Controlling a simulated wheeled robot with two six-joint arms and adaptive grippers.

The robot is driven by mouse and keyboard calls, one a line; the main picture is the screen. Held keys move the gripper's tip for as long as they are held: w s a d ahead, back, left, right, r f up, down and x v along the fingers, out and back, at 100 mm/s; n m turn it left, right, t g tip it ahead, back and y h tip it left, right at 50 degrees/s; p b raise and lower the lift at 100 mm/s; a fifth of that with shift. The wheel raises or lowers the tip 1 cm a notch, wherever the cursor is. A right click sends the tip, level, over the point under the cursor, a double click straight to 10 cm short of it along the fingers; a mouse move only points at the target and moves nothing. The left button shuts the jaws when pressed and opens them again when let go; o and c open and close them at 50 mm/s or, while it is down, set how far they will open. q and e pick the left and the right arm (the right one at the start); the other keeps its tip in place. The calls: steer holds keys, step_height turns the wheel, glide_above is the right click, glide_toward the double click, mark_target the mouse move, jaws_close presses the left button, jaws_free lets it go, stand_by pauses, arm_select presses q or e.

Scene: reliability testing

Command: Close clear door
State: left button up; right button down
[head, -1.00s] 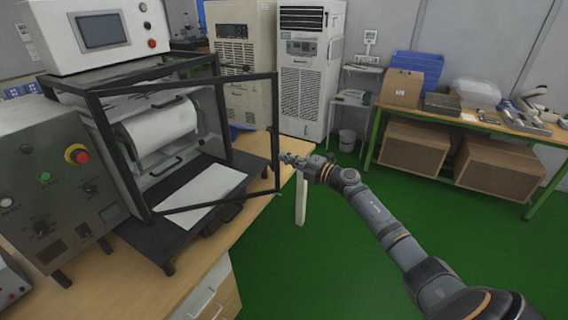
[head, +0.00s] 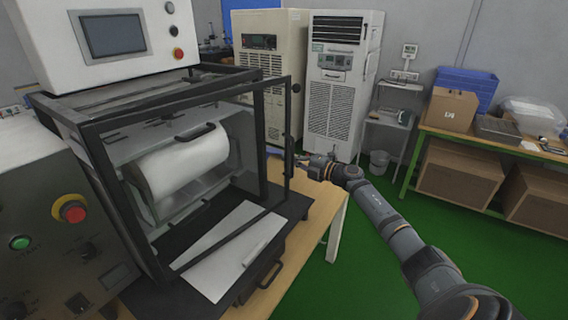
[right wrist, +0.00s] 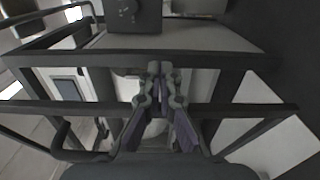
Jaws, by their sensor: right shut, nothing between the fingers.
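The clear door (head: 288,130) is a see-through panel in a thin black frame, on the front of a black-framed test machine (head: 135,95). It stands partly open, with its free right edge standing out from the machine's front right post. Behind it are a white drum (head: 180,165) and a white sheet. My right gripper (head: 303,160) is shut and empty beside the door's free edge; I cannot tell whether they touch. In the right wrist view, the shut fingers (right wrist: 160,78) lie in front of dark frame bars (right wrist: 235,107). My left gripper is not in view.
A control box with a red button (head: 70,210) stands left of the machine on a wooden bench (head: 325,195). White and beige cabinets (head: 335,90) stand behind. A green-legged table (head: 490,145) with boxes is at the right. Green floor between is free.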

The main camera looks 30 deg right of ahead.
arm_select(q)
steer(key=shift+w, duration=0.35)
arm_select(e)
steer(key=shift+w+a+r, duration=0.15)
steer(key=shift+w, duration=0.05)
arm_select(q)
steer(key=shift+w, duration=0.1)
arm_select(e)
steer(key=shift+s, duration=0.1)
steer(key=v, duration=0.7)
